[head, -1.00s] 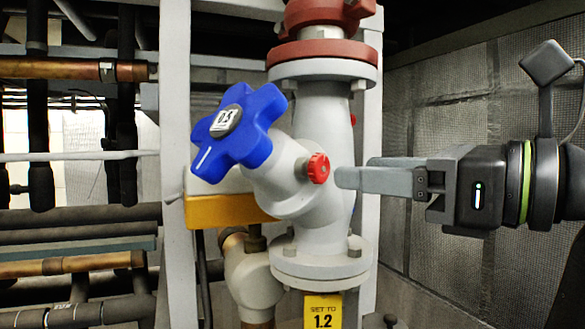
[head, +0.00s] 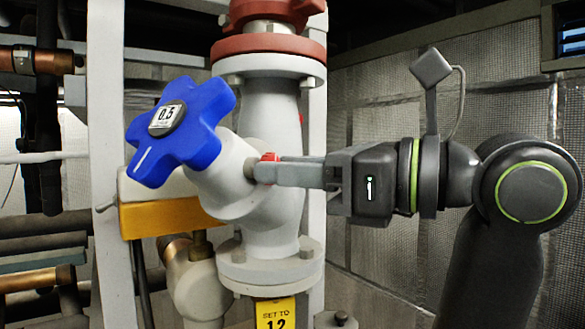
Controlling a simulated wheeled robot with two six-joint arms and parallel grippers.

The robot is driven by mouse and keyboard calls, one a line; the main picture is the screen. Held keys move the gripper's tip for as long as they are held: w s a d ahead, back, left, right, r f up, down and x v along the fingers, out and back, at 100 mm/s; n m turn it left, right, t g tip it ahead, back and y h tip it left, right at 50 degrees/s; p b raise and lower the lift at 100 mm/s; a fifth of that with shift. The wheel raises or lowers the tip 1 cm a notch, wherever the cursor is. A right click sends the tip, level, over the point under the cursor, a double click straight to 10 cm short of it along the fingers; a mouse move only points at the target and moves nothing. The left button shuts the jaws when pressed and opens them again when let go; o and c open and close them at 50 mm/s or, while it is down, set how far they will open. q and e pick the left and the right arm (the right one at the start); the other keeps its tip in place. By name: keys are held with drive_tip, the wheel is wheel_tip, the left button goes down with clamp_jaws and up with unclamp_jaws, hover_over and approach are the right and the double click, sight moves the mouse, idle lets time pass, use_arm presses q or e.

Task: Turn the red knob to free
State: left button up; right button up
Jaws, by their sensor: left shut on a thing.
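The small red knob (head: 268,157) sits on the side of the grey valve body (head: 268,125). My right gripper is not in view.
A blue star-shaped handwheel (head: 190,135) marked 0.5 stands left of the knob. A yellow tag (head: 275,313) reading SET TO 1.2 hangs below. Pale uprights (head: 103,200) flank the valve. Pipes (head: 45,240) run at left.

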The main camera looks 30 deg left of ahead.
use_arm(q)
drive_tip(key=shift+n, duration=0.7)
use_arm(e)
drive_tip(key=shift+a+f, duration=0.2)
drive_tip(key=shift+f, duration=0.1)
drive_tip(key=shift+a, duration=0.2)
use_arm(q)
drive_tip(key=o, duration=0.9)
drive_tip(key=shift+o, duration=0.2)
drive_tip(key=shift+a, duration=0.1)
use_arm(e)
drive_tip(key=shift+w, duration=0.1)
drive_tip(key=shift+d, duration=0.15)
